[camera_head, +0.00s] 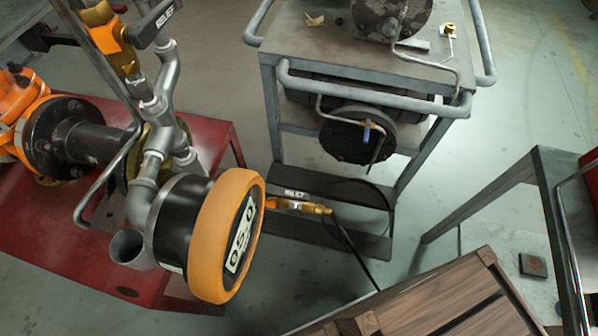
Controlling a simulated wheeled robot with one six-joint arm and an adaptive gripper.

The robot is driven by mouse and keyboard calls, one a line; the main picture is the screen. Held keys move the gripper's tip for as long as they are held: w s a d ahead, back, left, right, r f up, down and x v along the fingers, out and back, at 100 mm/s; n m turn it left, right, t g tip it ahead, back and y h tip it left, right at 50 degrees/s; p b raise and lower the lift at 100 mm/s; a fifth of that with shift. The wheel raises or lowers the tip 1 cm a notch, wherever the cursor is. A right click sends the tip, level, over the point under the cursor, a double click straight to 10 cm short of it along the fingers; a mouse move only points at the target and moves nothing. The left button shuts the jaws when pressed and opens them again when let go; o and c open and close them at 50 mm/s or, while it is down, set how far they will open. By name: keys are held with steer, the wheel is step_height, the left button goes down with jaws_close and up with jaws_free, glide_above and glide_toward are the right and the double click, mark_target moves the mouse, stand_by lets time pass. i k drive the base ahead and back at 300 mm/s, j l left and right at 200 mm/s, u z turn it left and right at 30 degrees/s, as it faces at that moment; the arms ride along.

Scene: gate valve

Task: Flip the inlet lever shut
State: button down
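A valve with a brass and orange body (112,38) sits on the upright pipe at top left, with a black lever (150,22) sticking out to its right. The lever carries a small white label, too small to read surely. A second small brass valve (300,206) with an orange part and a similar label sits lower, right of the gauge. My gripper is not in view.
A red bench (60,225) carries a black flange (75,138) and orange valve body. A grey metal cart (335,55) stands behind with discs and tools. A wooden crate (440,305) is at bottom right, beside a grey table frame (485,195). Floor shows between them.

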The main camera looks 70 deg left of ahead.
mark_target(271, 191)
steer(key=u, duration=2.6)
steer(key=k+l+z, duration=0.15)
steer(key=k+l, duration=0.8)
